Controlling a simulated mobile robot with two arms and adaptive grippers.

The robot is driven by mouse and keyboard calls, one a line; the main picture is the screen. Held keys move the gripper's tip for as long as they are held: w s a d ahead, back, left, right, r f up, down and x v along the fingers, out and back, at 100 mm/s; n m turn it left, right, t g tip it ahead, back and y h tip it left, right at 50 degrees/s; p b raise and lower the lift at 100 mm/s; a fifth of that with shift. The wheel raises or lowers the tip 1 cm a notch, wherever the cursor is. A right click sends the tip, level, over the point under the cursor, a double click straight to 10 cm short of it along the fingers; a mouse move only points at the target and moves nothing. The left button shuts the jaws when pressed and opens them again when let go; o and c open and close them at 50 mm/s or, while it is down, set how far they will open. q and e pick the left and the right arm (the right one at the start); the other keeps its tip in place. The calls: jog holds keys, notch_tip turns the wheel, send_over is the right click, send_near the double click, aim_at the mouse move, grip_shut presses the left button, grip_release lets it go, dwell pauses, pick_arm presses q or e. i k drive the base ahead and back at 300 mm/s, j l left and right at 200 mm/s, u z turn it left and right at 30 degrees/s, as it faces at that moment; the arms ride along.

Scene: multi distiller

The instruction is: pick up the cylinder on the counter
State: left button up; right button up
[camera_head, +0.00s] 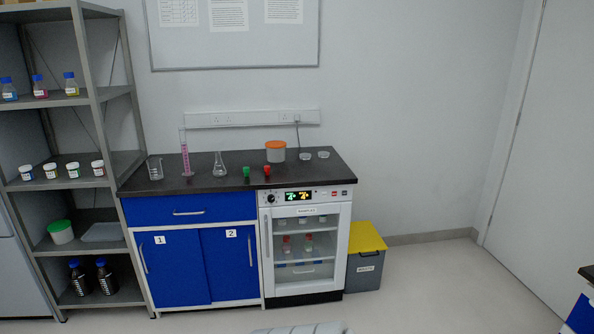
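A tall, narrow graduated cylinder (185,155) with pink markings or contents stands upright on the dark counter (225,181), toward its left part. A glass beaker (155,168) stands to its left and a conical flask (220,165) to its right, both apart from it. Neither of my grippers shows in the head view. A grey-white shape at the bottom edge is cut off, and I cannot tell what it is.
Small green (246,171) and red (267,170) items and an orange-lidded tub (276,151) stand further right on the counter. A metal shelf (117,92) adjoins the counter's left end. A yellow-lidded bin (366,238) stands at right. The floor in front is mostly clear.

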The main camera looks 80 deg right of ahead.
aim_at(188, 173)
jog(key=z, duration=2.45)
